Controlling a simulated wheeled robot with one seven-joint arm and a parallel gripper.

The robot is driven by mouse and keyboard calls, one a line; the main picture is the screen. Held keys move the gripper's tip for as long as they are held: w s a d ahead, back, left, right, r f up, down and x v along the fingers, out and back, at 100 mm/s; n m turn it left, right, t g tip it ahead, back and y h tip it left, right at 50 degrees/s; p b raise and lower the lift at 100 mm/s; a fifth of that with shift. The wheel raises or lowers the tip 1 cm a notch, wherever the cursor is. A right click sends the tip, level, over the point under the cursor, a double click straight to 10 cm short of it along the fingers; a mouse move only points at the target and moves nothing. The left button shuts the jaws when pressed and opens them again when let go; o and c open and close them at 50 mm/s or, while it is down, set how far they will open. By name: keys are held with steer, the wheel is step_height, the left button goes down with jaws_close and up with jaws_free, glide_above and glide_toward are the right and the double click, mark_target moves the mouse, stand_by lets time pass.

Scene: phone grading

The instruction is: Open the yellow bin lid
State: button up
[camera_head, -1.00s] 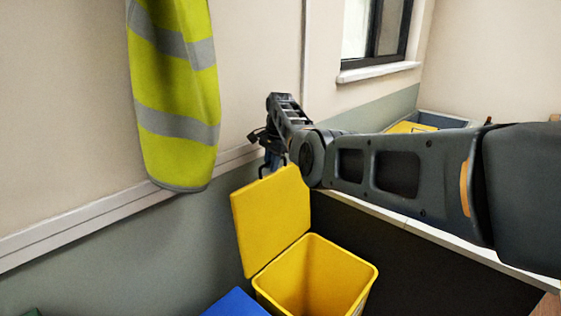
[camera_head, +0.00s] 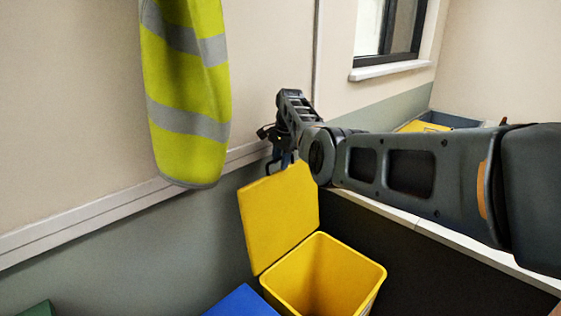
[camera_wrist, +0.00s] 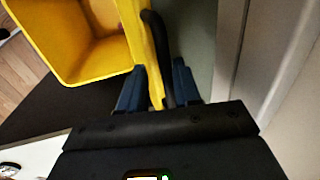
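The yellow bin (camera_head: 330,275) stands at the bottom middle of the head view, its mouth uncovered and its inside visible. Its yellow lid (camera_head: 280,215) is raised, standing near upright at the bin's left. In the wrist view the bin (camera_wrist: 70,40) is at upper left, with the lid (camera_wrist: 155,60) nearly edge-on beside a dark curved handle (camera_wrist: 157,40). My gripper (camera_head: 281,163) is at the lid's top edge. In the wrist view its two blue fingers (camera_wrist: 158,75) are apart, with the lid edge and handle between them. Firm contact is not clear.
A blue lid or bin (camera_head: 243,302) is just left of the yellow bin. A hi-vis vest (camera_head: 188,95) hangs on the wall at left. A pale counter edge (camera_head: 440,235) runs along the right, below my arm. The wall is close behind the lid.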

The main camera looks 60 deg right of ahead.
step_height(320, 180, up, 7)
steer(key=s, duration=0.1)
steer(key=shift+s+a, duration=0.15)
stand_by(0.7)
